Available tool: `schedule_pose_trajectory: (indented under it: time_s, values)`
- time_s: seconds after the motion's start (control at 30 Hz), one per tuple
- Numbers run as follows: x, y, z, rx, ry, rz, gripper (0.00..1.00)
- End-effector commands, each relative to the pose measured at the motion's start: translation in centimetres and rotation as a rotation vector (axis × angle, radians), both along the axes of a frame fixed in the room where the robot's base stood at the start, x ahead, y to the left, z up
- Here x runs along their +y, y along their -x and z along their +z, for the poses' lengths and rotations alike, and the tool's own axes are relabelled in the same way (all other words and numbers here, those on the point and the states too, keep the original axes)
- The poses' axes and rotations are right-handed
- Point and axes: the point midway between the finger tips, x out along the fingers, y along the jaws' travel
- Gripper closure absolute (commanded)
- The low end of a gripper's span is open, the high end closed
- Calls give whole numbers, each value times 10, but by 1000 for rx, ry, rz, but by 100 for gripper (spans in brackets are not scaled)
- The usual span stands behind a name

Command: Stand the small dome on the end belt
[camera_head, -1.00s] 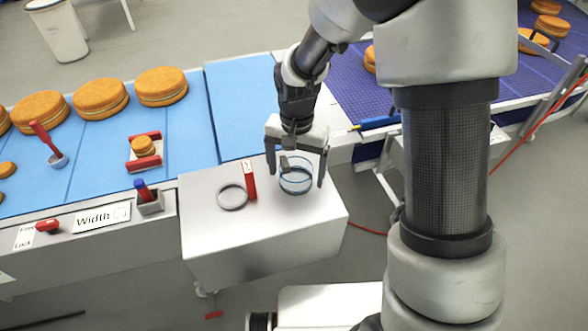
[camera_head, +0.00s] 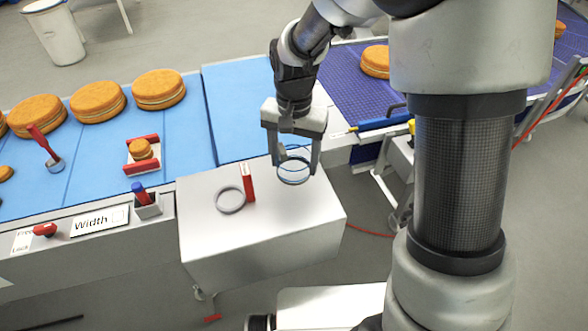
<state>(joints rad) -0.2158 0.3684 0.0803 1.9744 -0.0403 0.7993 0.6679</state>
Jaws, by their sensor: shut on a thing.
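The small dome (camera_head: 293,174) is a clear, see-through piece with thin blue-grey rims. It sits between the fingers of my gripper (camera_head: 293,166), which is shut on it. Gripper and dome are over the back right part of the white box top (camera_head: 265,225). I cannot tell for sure whether the dome's lower rim is clear of that top. A plain light-blue belt section (camera_head: 240,100) lies behind the box. A purple-blue gridded belt (camera_head: 350,75) runs off to the back right. The picture does not label which is the end belt.
A grey ring (camera_head: 230,200) and an upright red block (camera_head: 248,183) are left of the dome on the white top. Large filled rounds (camera_head: 158,89) line the left belt. One round (camera_head: 376,61) is on the purple belt. A blue-handled tool (camera_head: 383,122) lies at its near edge.

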Motion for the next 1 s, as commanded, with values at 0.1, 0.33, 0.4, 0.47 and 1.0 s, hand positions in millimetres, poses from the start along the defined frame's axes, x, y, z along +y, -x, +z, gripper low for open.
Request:
schedule_pose_trajectory:
  time_s: [0.1, 0.33, 0.4, 0.47, 1.0]
  values:
    - [0, -1, 25, -4, -1, 0, 58]
    - [5, -14, 53, 0, -3, -1, 58]
    - [12, -31, 57, 2, -6, -4, 58]
    - [19, -51, 59, 4, -10, -7, 58]
    - [90, -205, 34, 4, -3, -5, 58]
